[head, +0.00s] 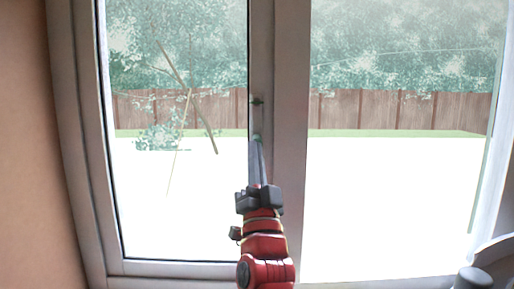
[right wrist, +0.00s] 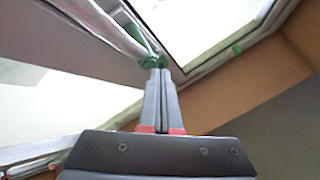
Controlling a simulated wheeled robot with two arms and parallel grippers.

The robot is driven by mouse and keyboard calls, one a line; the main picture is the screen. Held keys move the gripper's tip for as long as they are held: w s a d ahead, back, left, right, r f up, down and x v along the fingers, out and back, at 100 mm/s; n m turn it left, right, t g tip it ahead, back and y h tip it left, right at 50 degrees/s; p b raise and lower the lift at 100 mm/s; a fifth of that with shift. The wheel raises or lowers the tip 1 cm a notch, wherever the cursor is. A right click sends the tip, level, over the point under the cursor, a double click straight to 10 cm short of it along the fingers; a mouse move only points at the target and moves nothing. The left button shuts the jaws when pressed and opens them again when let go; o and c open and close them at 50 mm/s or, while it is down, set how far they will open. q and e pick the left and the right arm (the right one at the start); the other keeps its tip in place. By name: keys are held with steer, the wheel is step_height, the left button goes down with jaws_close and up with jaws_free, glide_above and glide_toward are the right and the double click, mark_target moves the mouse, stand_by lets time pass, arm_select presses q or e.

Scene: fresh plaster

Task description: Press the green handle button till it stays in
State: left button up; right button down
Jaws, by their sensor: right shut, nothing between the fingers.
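The window handle (head: 256,118) stands on the white middle frame of the window, with small green parts showing at it. In the right wrist view a green part, which looks like the handle button (right wrist: 150,61), lies right at my fingertips. My right gripper (head: 258,142) is shut and empty, reaching up along the middle frame. It also shows in the right wrist view (right wrist: 161,68), its tips at or touching the green part. The fingers hide part of it, so I cannot tell whether the button is pressed in. My left gripper is not in view.
White window frames (head: 291,120) surround two glass panes. Another small green piece (right wrist: 237,49) sits on a frame edge farther right in the wrist view. A plain wall (head: 25,150) is at the left. A fence (head: 400,112) and foliage show outside.

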steer(key=shift+s, duration=0.65)
steer(key=s+b, duration=0.3)
steer(key=s, duration=0.2)
stand_by(0.4)
